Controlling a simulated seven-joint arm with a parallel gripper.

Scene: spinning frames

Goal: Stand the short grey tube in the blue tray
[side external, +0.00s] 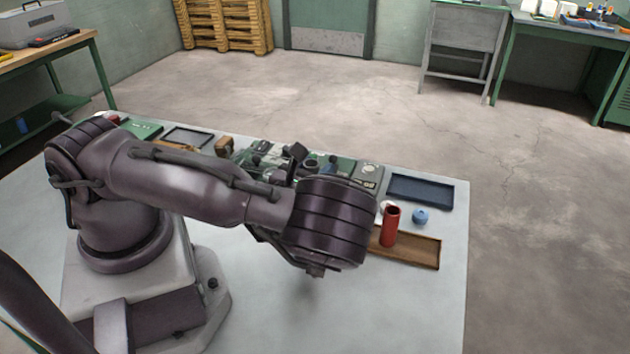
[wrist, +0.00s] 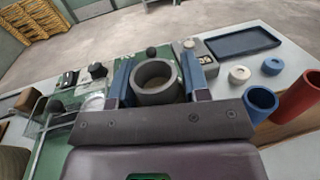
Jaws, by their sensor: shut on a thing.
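The short grey tube (wrist: 155,82) shows in the wrist view as an open-topped ring, held upright between the two blue fingers of my gripper (wrist: 158,80). My gripper is shut on it. The blue tray (side external: 420,190) is a dark, flat, empty rectangle at the far right of the table. It also shows at the upper right in the wrist view (wrist: 240,43), apart from the tube.
A green board with several parts (side external: 340,170) lies behind my wrist.

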